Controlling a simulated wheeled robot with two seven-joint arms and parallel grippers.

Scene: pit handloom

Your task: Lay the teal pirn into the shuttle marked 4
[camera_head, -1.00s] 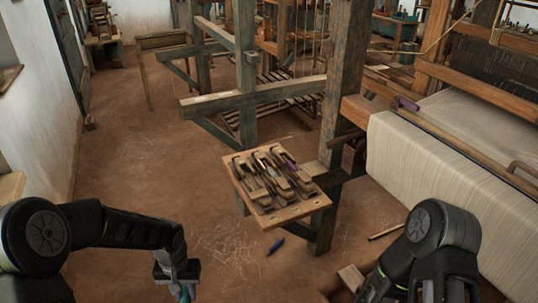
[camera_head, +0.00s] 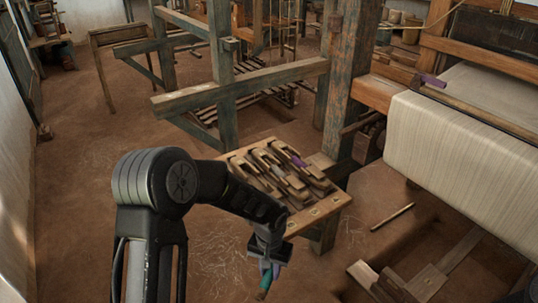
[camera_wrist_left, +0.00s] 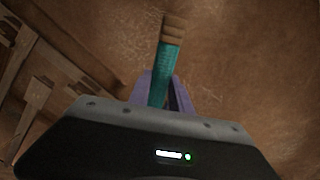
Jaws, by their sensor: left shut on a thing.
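My left gripper (camera_head: 268,262) is shut on the teal pirn (camera_head: 265,281), in front of and below the near edge of the shuttle board. In the left wrist view the teal pirn (camera_wrist_left: 161,72) sticks out from between the purple fingers (camera_wrist_left: 160,92), its brown ribbed end outward. Several wooden shuttles (camera_head: 262,158) lie side by side on the board (camera_head: 326,207). One at the right holds a purple pirn (camera_head: 299,160). I cannot read which shuttle is marked 4. My left forearm hides the board's near left part. My right gripper is out of view.
A thick loom post (camera_head: 345,85) stands just behind the board. The loom with cream cloth (camera_head: 450,150) fills the right side. A stick (camera_head: 392,216) and wooden beams (camera_head: 420,283) lie low at the right. Open floor (camera_head: 85,215) is at the left.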

